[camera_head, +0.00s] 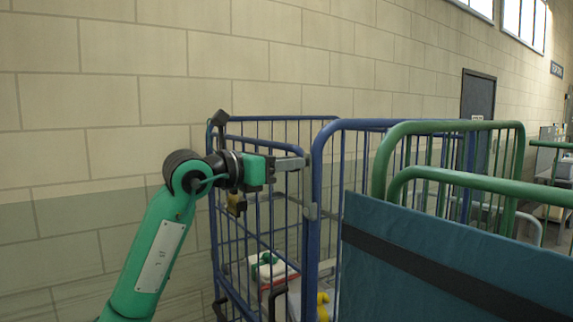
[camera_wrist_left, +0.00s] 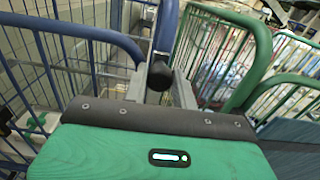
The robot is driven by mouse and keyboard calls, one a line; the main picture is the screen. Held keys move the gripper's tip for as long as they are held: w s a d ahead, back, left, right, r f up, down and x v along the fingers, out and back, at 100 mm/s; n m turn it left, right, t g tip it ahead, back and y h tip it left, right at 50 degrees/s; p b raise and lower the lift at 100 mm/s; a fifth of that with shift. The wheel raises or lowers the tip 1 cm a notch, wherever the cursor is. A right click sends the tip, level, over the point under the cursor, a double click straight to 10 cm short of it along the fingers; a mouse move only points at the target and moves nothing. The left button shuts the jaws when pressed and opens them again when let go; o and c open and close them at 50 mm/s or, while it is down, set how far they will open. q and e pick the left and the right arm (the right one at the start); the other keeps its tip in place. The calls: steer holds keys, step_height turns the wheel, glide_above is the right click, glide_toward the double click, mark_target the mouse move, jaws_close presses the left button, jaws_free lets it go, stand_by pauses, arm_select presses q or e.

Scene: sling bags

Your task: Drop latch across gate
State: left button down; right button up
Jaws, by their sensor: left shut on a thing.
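The blue barred gate (camera_head: 262,215) of a roll cage stands left of centre in the head view, its right edge beside the blue cage post (camera_head: 318,190). My left gripper (camera_head: 303,162) is level with the upper part of that post. In the left wrist view its grey fingers (camera_wrist_left: 161,82) are shut on a black knob (camera_wrist_left: 161,70), which I take to be the latch's handle. The rest of the latch is mostly hidden by the fingers, and I cannot tell whether it crosses the gate. A grey bracket (camera_head: 311,212) sits on the post below. My right gripper is not in view.
A green-framed cage (camera_head: 450,126) with a teal panel (camera_head: 430,262) stands close on the right. White and yellow goods lie low inside the blue cage. A block wall (camera_head: 110,110) rises behind.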

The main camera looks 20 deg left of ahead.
arm_select(q)
steer(key=w+a+f+n+b, duration=0.1)
steer(key=w+a+f+n, duration=0.2)
steer(key=n, duration=0.5)
steer(key=w+a+f+n+b, duration=0.2)
steer(key=a+f+n, duration=0.3)
steer(key=f+n, duration=0.3)
steer(key=shift+w+a+n, duration=0.2)
steer(key=shift+w+n, duration=0.55)
steer(key=shift+n, duration=0.05)
steer(key=shift+f, duration=0.1)
steer(key=c, duration=1.1)
jaws_free()
steer(key=shift+b+v, duration=2.4)
steer(key=shift+v, duration=4.55)
